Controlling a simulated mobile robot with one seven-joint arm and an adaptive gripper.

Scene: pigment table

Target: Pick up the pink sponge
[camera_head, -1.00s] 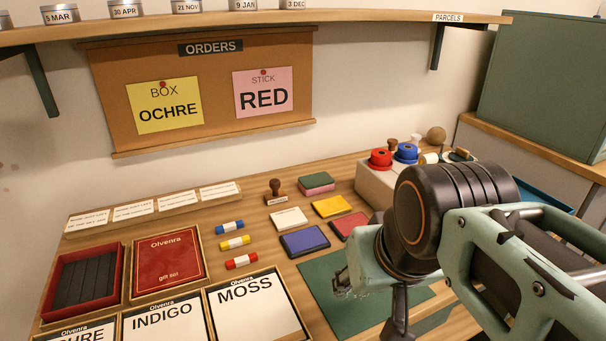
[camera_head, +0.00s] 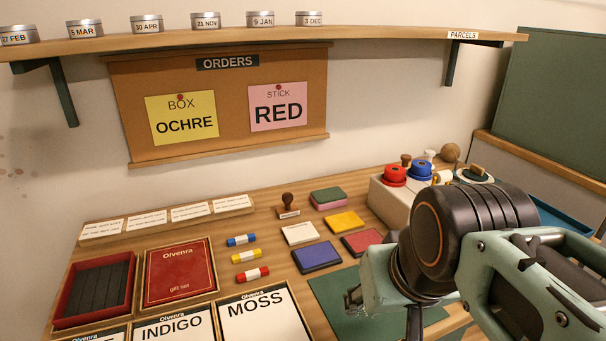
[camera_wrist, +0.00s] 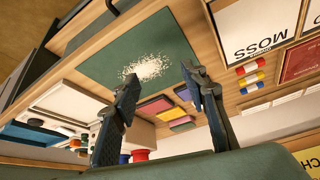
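The sponge (camera_head: 329,204) lies at the back middle of the table, a small block with a green top and a pink lower layer. In the wrist view the sponge (camera_wrist: 182,122) shows small, beyond the coloured pads and between my fingers in the picture. My gripper (camera_wrist: 160,73) is open and empty, its two dark fingers spread apart. It hangs over the right part of the table near the green mat, well apart from the sponge.
Coloured pads, including a yellow one (camera_head: 344,222) and a blue one (camera_head: 317,256), lie in front of the sponge. A stamp (camera_head: 288,203) stands to its left. White crumbs (camera_wrist: 147,67) lie on the green mat (camera_wrist: 103,63).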

